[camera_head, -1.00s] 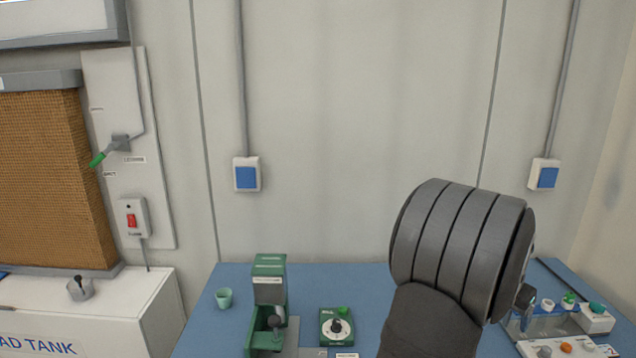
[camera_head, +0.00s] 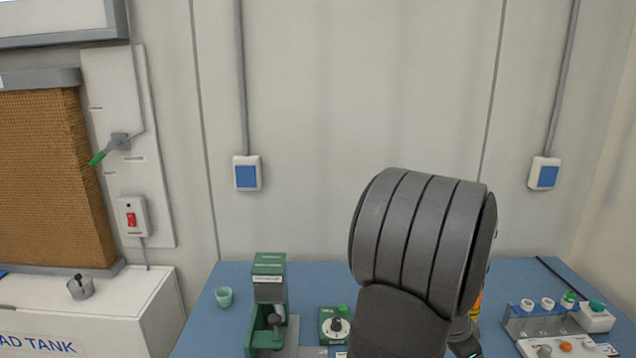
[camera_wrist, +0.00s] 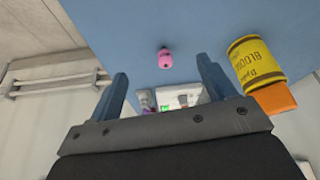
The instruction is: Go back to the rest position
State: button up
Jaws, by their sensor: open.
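My gripper (camera_wrist: 162,92) shows in the wrist view with its two blue-grey fingers spread wide and nothing between them. It is held above the blue bench (camera_wrist: 125,30). In the head view my dark arm link fills the right of centre, over the blue bench (camera_head: 225,325), and hides most of the gripper.
A yellow tin (camera_wrist: 257,62) and an orange block (camera_wrist: 275,98) stand right of the gripper, a pink object (camera_wrist: 165,58) ahead. The bench holds a green machine (camera_head: 268,300), a mint cup (camera_head: 224,296), a dial box (camera_head: 334,325) and a vial rack (camera_head: 530,322).

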jog(key=w+a+f, duration=0.2)
jog(key=w, duration=0.1)
jog(key=w+f, duration=0.1)
jog(key=w, duration=0.1)
jog(key=shift+a+f, duration=0.2)
jog(key=shift+a, duration=0.2)
jog(key=shift+r, duration=0.1)
jog(key=s+d+r, duration=0.4)
jog(key=s+r, duration=0.1)
jog(key=s, duration=0.2)
jog(key=w+d+r+n, duration=0.2)
jog(key=w+d+r, duration=0.2)
jog(key=d, duration=0.2)
jog(key=shift+w+r+n+t, duration=0.2)
jog(key=shift+w+n+t, duration=0.1)
jog(key=shift+w+t, duration=0.1)
jog(key=shift+s, duration=0.1)
